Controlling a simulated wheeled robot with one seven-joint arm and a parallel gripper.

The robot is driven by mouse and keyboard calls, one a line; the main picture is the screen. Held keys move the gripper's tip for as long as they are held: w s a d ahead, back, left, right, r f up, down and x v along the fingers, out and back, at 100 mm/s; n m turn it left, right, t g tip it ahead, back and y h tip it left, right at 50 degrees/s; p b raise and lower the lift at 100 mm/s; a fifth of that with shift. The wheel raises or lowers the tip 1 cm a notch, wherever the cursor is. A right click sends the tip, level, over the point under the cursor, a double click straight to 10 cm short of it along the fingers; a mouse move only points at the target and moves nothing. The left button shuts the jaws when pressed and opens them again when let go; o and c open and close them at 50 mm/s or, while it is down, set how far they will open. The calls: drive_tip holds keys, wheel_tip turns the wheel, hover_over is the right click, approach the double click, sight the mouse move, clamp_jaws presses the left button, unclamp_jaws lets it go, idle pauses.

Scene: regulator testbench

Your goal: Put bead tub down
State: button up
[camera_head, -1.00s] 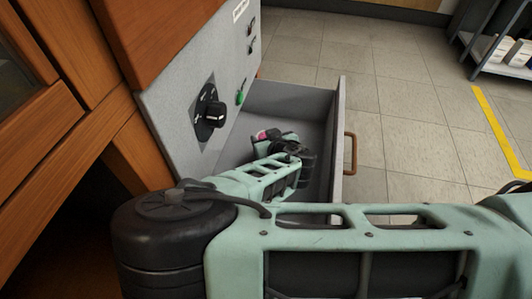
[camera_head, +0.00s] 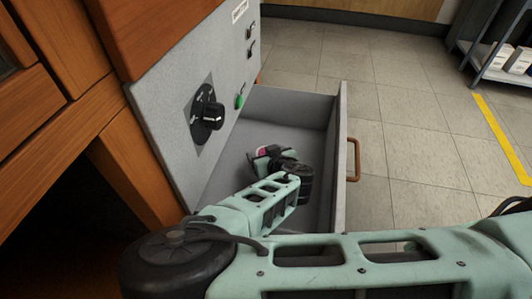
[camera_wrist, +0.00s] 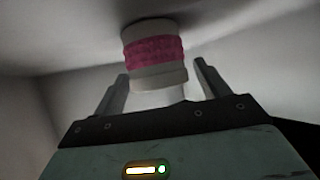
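The bead tub, pale with a pink band, shows in the wrist view (camera_wrist: 155,52), ahead of my gripper (camera_wrist: 161,72). Its far end seems to meet a pale surface with a dark shadow around it. The fingers stand apart on either side, with a visible gap at the right finger. In the head view my gripper (camera_head: 268,156) is inside the open grey drawer (camera_head: 228,168). A small pink patch of the tub (camera_head: 264,151) shows there; the rest is hidden by my gripper.
The drawer's front wall with a brown handle (camera_head: 354,160) is to the right of my gripper. A grey panel with a black knob (camera_head: 212,112) and green button (camera_head: 239,101) rises at the left. Wooden furniture (camera_head: 60,110) is close on the left.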

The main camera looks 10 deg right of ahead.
drive_tip(key=shift+r, duration=0.2)
drive_tip(key=p+v, duration=0.4)
drive_tip(key=v, duration=0.2)
drive_tip(key=shift+r, duration=0.15)
drive_tip(key=shift+s+d+r+p, duration=0.15)
drive_tip(key=shift+s+d+p, duration=0.05)
drive_tip(key=shift+s+p, duration=0.4)
